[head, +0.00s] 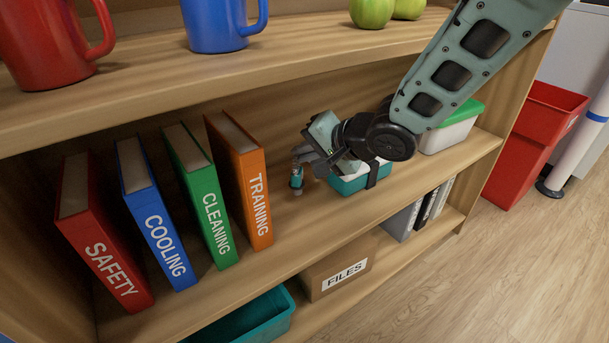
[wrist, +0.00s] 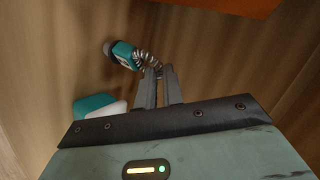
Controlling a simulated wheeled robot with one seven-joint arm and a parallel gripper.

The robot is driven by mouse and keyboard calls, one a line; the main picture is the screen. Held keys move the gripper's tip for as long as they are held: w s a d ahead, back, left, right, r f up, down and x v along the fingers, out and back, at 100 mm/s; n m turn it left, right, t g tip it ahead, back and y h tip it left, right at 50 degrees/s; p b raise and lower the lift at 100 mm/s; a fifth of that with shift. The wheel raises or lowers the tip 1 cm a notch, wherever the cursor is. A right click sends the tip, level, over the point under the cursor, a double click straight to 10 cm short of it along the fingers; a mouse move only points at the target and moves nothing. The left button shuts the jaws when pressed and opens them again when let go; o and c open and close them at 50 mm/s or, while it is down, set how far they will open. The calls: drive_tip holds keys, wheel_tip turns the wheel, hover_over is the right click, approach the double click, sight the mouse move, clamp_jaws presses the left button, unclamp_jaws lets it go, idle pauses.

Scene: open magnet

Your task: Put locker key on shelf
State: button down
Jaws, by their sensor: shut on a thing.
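The locker key shows as a small teal tag (head: 297,179) with a dark end, hanging from my gripper (head: 303,160) in the head view. In the wrist view the teal tag (wrist: 123,54) hangs from a coiled cord, and my gripper (wrist: 159,70) is shut on that cord at its fingertips. The key is over the middle shelf board (head: 330,215), between the orange book and a teal box. I cannot tell whether the tag touches the board. The key's metal part is not clearly seen.
The orange TRAINING book (head: 246,187) stands left of my gripper, with green, blue and red books beyond. A teal box (head: 352,181) is just right, partly behind my arm, and a green-lidded box (head: 452,130) further right. Mugs and green apples sit on the upper board.

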sight(300, 171)
wheel_tip(300, 171, down, 4)
drive_tip(key=shift+r+b, duration=0.1)
drive_tip(key=shift+b, duration=1.1)
drive_tip(key=shift+w+a+f+b, duration=0.1)
drive_tip(key=shift+f+b, duration=0.25)
drive_tip(key=shift+r, duration=0.1)
drive_tip(key=c, duration=1.9)
unclamp_jaws()
drive_tip(key=shift+c, duration=0.2)
drive_tip(key=o, duration=0.4)
